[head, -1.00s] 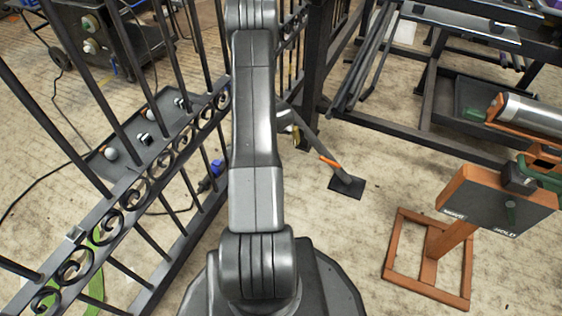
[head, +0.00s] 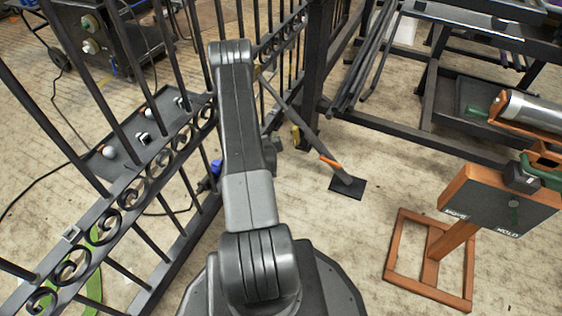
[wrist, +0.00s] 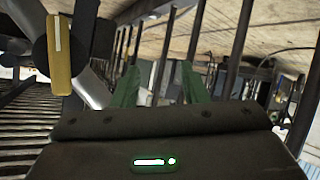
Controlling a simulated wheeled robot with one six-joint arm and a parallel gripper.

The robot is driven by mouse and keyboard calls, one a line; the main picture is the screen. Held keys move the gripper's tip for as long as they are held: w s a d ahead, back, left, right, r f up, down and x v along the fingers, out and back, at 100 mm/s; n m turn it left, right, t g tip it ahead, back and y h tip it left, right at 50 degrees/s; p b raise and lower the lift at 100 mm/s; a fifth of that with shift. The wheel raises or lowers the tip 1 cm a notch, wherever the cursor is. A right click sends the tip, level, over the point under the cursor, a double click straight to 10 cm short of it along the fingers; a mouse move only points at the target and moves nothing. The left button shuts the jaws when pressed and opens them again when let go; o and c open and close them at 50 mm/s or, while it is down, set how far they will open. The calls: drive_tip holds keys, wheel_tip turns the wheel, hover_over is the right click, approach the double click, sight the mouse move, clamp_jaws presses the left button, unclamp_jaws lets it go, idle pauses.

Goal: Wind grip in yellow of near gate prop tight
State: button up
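The near gate prop (head: 310,143) is a dark diagonal bar with an orange band, running from the gate down to a flat black foot plate (head: 347,187) on the floor. In the wrist view a yellow grip (wrist: 59,70) with a white stripe sits upright on a dark round hub, at the upper left, beside a grey tube. My gripper (wrist: 160,82) shows two green fingers standing apart with nothing visible held between them. The grip is left of the fingers and not between them. My arm hides the gripper in the head view.
The black scroll gate (head: 160,165) stands along the left, close to my arm. A dark tray (head: 140,140) lies behind its bars. A wooden stand with a black sign (head: 500,205) and a metal rack (head: 430,90) are on the right. The floor around the foot plate is clear.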

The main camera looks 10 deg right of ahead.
drive_tip(key=s+d+n+t+h+b, duration=0.1)
drive_tip(key=s+d+n+t+h, duration=0.1)
drive_tip(key=s+n+h, duration=0.4)
drive_tip(key=shift+s+d+f+t+h, duration=0.35)
drive_tip(key=shift+s+d+h, duration=0.6)
drive_tip(key=shift+s, duration=1.2)
drive_tip(key=shift+a, duration=0.15)
